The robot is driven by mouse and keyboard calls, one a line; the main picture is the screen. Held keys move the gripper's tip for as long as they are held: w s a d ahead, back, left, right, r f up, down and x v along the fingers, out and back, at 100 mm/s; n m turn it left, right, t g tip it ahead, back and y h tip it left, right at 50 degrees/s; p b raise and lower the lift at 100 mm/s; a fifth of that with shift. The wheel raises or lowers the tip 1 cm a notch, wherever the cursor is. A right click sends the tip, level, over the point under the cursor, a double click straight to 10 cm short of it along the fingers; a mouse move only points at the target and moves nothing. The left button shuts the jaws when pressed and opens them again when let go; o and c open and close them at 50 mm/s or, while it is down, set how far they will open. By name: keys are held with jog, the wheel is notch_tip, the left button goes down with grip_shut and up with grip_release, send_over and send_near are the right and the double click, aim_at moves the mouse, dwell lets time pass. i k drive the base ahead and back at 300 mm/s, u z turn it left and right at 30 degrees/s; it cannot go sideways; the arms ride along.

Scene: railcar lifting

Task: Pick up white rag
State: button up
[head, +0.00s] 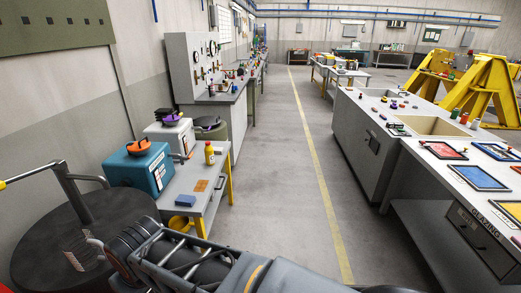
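I cannot make out a white rag for certain in the head view. Small pale items (74,260) lie on the dark round top at the lower left, too unclear to name. Dark links and tubes, which look like part of my own body, cross the bottom of the view. I see no gripper fingertips.
A grey bench (229,189) at left holds a teal box (138,170), a yellow bottle (209,153) and orange blocks (201,185). A dark round top (45,235) stands in front. Long counters (425,185) line the right. The aisle floor (290,190) between is clear.

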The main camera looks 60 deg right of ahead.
aim_at(217, 151)
jog(key=z, duration=2.75)
jog(key=k, duration=1)
jog(key=u, duration=1)
jog(key=i, duration=0.95)
jog(key=u, duration=0.1)
jog(key=k, duration=0.45)
jog(key=z, duration=0.75)
jog(key=i, duration=1.45)
